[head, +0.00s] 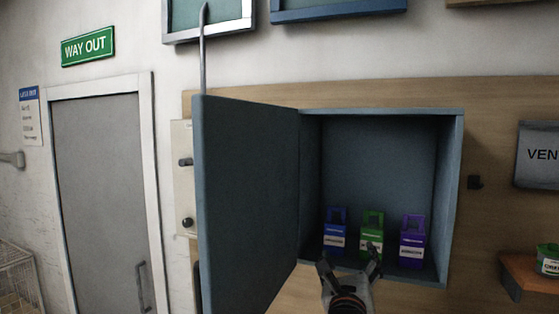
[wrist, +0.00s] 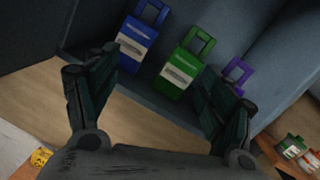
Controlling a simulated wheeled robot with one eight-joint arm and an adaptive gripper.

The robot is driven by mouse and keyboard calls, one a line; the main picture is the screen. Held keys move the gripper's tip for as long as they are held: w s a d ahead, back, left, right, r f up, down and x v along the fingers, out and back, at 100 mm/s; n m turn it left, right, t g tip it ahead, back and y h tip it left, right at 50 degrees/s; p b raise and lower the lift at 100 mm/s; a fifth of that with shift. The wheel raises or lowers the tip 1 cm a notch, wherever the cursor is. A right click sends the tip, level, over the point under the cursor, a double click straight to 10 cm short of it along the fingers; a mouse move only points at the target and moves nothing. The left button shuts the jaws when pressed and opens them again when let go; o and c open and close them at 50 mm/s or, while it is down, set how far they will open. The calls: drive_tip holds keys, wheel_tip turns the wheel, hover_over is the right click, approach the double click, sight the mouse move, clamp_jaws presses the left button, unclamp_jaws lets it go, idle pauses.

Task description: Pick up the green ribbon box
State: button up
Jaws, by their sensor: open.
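The green ribbon box (head: 372,231) stands upright inside an open blue-grey wall cabinet (head: 455,190), between a blue box (head: 335,232) and a purple box (head: 412,238). My gripper (head: 349,262) is open and empty in front of the cabinet's lower edge, slightly left of the green box. In the wrist view the green box (wrist: 184,68) shows beyond and between the open fingers (wrist: 158,95), nearer the right one. The blue box (wrist: 140,40) is behind the left finger's tip. The purple box (wrist: 238,72) is partly hidden by the right finger.
The cabinet door (head: 248,200) stands open on the left, close to my arm. A wooden shelf (head: 525,270) with a green-labelled can (head: 548,259) is at the right. A grey door (head: 102,190) is at the far left.

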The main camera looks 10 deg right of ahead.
sight(372, 238)
drive_tip(key=w+d+m+g+p, duration=0.1)
drive_tip(key=w+d+m, duration=0.1)
drive_tip(key=w+d+m+h+p, duration=0.1)
drive_tip(key=w+d+m, duration=0.1)
drive_tip(key=d, duration=0.1)
drive_tip(key=w+d+m+g+h+p, duration=0.1)
drive_tip(key=w+d+m, duration=0.1)
drive_tip(key=d, duration=0.1)
drive_tip(key=shift+d+f+g+p, duration=0.1)
drive_tip(key=shift+d+g+p, duration=0.15)
drive_tip(key=shift+g+p, duration=0.05)
drive_tip(key=shift+p+x, duration=1)
drive_tip(key=shift+x, duration=1.7)
drive_tip(key=c, duration=1.2)
